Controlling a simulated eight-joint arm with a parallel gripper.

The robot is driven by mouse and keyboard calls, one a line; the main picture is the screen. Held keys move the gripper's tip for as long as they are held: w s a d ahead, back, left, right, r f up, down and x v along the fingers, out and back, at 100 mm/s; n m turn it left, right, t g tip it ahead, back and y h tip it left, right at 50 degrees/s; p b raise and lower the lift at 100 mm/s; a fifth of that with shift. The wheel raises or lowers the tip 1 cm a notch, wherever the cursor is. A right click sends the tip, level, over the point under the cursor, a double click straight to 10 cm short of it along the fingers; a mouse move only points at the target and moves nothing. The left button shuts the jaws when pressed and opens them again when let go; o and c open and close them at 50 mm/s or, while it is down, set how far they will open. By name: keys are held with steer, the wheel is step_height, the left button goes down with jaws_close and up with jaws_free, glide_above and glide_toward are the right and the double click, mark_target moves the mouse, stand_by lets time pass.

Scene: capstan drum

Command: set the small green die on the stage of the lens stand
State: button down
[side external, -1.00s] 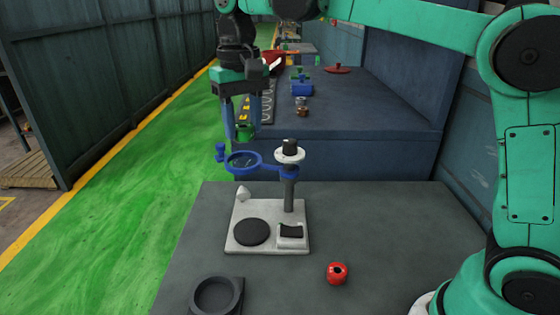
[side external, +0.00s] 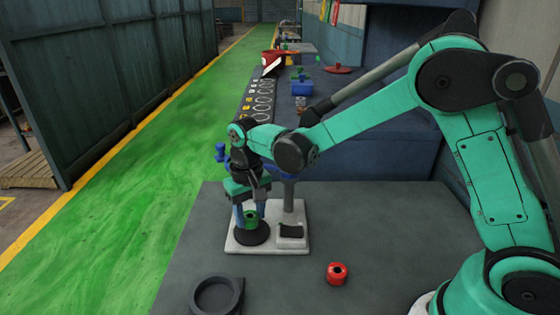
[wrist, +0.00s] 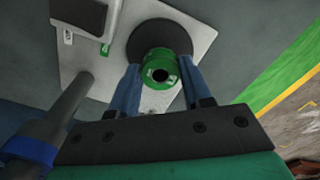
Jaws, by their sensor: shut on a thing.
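The small green die (side external: 250,218) is held between the fingertips of my gripper (side external: 250,214), low over the round black stage (side external: 254,238) of the lens stand. In the wrist view the green die (wrist: 160,66) sits between the two blue fingers, overlapping the black stage (wrist: 150,34) behind it. I cannot tell whether the die touches the stage. The stand's white base (side external: 292,244) and grey post (side external: 289,195) show beside my gripper. The stand's blue lens ring is mostly hidden behind my arm in the side view. A blue part (wrist: 30,145) shows near the post in the wrist view.
A red die-like piece (side external: 337,272) lies on the grey table, right of the stand. A dark round holder (side external: 216,296) is at the front left. The stand's post rises close to my gripper. The table front between them is clear.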

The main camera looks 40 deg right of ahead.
mark_target(251, 216)
steer(key=shift+f, duration=0.65)
steer(key=shift+c, duration=1.9)
jaws_free()
steer(key=shift+f, duration=0.1)
step_height(251, 216, up, 12)
steer(key=s+d+n+t, duration=0.1)
steer(key=s+d+t, duration=0.1)
steer(key=s, duration=0.3)
steer(key=s+d+f+n+t, duration=0.1)
steer(key=s+d+t, duration=0.2)
steer(key=s+t, duration=0.2)
steer(key=shift+s+d, duration=0.15)
steer(key=shift+s, duration=0.5)
